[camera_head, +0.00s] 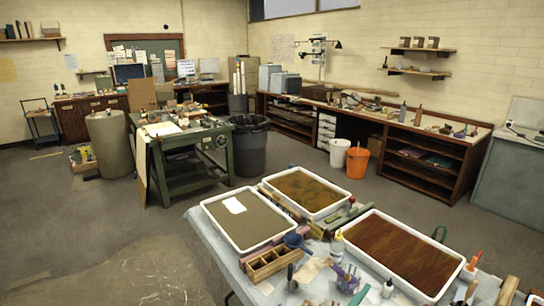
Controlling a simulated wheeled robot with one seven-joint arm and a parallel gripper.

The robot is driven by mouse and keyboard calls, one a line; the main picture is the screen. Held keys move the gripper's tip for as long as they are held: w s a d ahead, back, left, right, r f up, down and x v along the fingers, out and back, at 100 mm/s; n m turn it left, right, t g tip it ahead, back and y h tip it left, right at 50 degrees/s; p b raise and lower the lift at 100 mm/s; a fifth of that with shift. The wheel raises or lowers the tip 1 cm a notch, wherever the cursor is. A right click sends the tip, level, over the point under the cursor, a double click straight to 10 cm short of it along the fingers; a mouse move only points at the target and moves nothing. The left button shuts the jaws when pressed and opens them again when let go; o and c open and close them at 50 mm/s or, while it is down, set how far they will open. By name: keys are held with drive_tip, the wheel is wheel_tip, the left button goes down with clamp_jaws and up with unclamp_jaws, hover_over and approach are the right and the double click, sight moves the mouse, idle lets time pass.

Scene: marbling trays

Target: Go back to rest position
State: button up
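My gripper and arm do not show in the head view, so whether the gripper is open or shut cannot be seen. In front of me a covered table (207,238) bears three white-rimmed trays. The left tray (270,243) holds a grey-brown surface with a small white patch on it. The back tray (331,209) and the right tray (385,268) have brown marbled surfaces.
A wooden divided box (272,265), a blue scoop (297,242) and several bottles crowd the table's front. Behind stand a green workbench (178,183), a black bin (250,148) and an orange bucket (357,162). Floor (90,235) at left is mostly open.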

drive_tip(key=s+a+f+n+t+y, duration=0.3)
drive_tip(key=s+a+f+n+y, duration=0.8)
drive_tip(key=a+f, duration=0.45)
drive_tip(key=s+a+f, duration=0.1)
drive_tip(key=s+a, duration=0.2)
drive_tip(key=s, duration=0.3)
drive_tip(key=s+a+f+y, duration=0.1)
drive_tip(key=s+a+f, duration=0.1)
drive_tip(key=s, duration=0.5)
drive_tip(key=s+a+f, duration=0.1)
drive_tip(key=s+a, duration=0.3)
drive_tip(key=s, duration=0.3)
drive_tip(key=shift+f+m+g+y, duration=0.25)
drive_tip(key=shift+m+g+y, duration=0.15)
